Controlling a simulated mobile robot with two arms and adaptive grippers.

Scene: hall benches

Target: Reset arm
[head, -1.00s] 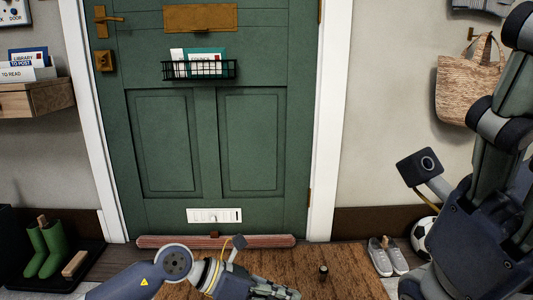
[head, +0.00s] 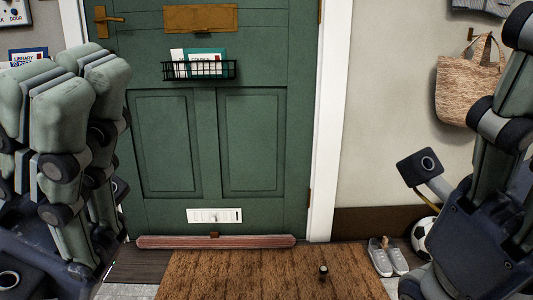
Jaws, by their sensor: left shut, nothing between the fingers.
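My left gripper (head: 75,130) is large at the left side of the head view, raised in front of the wall and the door frame. Its grey-green fingers point up and are shut with nothing between them. It hides part of the shelf and the boots' corner. My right gripper (head: 500,150) is at the right edge, partly cut off by the frame, and its fingers point up. I cannot tell from this view whether it is open or shut.
A green door (head: 215,130) with a wire basket (head: 198,70) of letters stands ahead. A draught excluder (head: 215,241) lies at its foot. A brown doormat (head: 270,272) bears a small dark object (head: 323,271). Grey shoes (head: 387,257), a football (head: 424,235) and a hanging bag (head: 468,85) are at right.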

